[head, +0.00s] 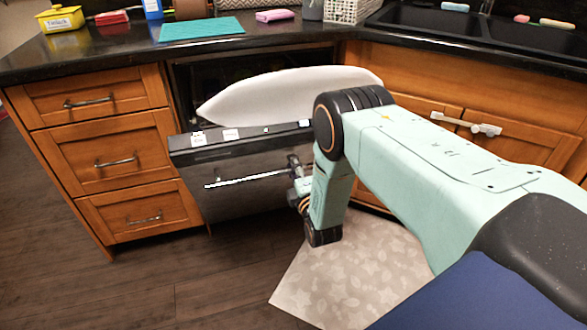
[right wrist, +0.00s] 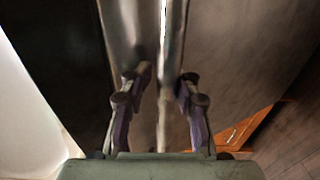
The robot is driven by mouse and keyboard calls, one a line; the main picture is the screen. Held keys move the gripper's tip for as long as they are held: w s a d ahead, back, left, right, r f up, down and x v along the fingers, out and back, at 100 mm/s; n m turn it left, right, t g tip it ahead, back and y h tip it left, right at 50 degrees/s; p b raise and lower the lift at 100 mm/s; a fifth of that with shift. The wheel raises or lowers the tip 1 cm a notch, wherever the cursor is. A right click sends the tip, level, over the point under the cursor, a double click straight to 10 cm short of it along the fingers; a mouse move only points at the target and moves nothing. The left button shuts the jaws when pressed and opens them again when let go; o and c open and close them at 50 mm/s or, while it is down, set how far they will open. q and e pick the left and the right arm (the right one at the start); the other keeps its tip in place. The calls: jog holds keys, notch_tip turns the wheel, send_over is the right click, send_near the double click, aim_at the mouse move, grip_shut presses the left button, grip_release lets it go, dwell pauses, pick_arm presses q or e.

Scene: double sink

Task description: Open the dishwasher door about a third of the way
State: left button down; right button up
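The dishwasher door (head: 240,170) is a dark panel below the counter. It is tilted outward at the top, with a dark opening behind it, so it stands partly open. Its silver bar handle (head: 245,179) runs across the front. My right gripper (head: 299,179) is at the right end of this handle, partly hidden by my arm. In the right wrist view, the two fingers of the right gripper (right wrist: 163,78) stand on either side of the bright handle bar (right wrist: 162,115), with visible gaps, so they look open around it. My left gripper is not in view.
A white curved shape (head: 290,90) lies behind the door's top edge; I cannot tell what it is. Wooden drawers (head: 115,160) stand at the left and sink cabinets (head: 500,140) at the right. A patterned mat (head: 350,275) lies on the floor. Floor before the door is clear.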

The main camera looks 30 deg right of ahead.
jog(key=shift+o, duration=1.2)
jog(key=shift+f, duration=0.2)
jog(key=v, duration=1.2)
